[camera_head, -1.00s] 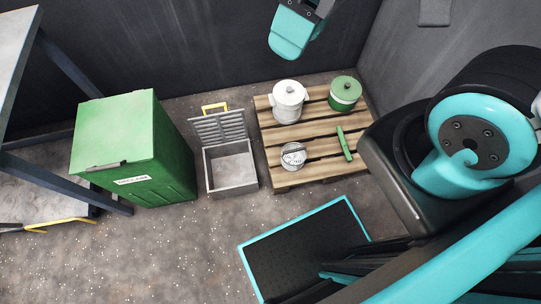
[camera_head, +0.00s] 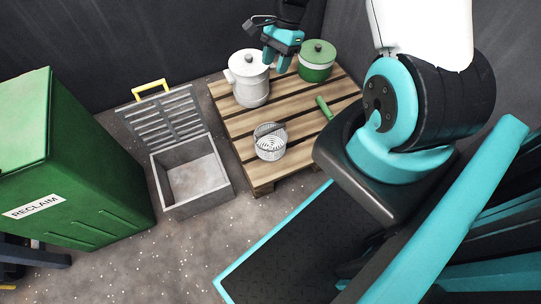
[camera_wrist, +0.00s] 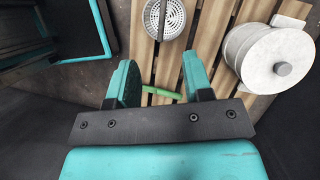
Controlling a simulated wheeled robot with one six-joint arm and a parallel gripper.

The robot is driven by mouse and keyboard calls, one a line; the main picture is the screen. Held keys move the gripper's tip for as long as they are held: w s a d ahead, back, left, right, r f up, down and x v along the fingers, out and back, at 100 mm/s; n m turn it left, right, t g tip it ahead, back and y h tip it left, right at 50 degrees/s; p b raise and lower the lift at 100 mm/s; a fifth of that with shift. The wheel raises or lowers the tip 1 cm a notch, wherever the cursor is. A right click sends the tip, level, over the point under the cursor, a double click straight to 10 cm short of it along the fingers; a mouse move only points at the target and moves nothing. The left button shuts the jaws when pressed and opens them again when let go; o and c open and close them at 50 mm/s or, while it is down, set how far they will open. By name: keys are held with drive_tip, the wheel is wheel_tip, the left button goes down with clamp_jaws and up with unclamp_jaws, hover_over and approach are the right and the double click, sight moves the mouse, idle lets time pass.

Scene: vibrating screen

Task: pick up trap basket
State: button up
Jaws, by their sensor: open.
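The trap basket (camera_head: 270,142) is a light grey perforated cup with a thin handle. It sits on the front part of the wooden pallet (camera_head: 290,122). In the wrist view the trap basket (camera_wrist: 165,18) shows at the top, beyond the fingertips and apart from them. My gripper (camera_head: 280,62) is open and empty above the back of the pallet, by the white pot. In the wrist view its two teal fingers (camera_wrist: 160,82) are spread, with pallet slats and part of a green bar visible between and beyond them.
A white lidded pot (camera_head: 249,80) and a green lidded pot (camera_head: 317,62) stand at the pallet's back. A green bar (camera_head: 324,107) lies on the right. Left of the pallet are an open grey box (camera_head: 196,205) and a green RECLAIM bin (camera_head: 90,200).

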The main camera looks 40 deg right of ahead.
drive_tip(key=s+d+f+m+b, duration=0.2)
drive_tip(key=d+f+m+b, duration=0.15)
drive_tip(key=f, duration=0.65)
drive_tip(key=b, duration=0.5)
approach(273, 128)
drive_tip(key=x, duration=0.5)
drive_tip(key=shift+s+d+f, duration=0.15)
drive_tip(key=shift+d, duration=0.05)
drive_tip(key=b+x, duration=0.1)
drive_tip(key=x, duration=0.1)
drive_tip(key=b+x, duration=0.1)
drive_tip(key=x, duration=0.1)
drive_tip(key=b+x, duration=0.1)
drive_tip(key=x, duration=0.1)
drive_tip(key=shift+a, duration=0.25)
clamp_jaws()
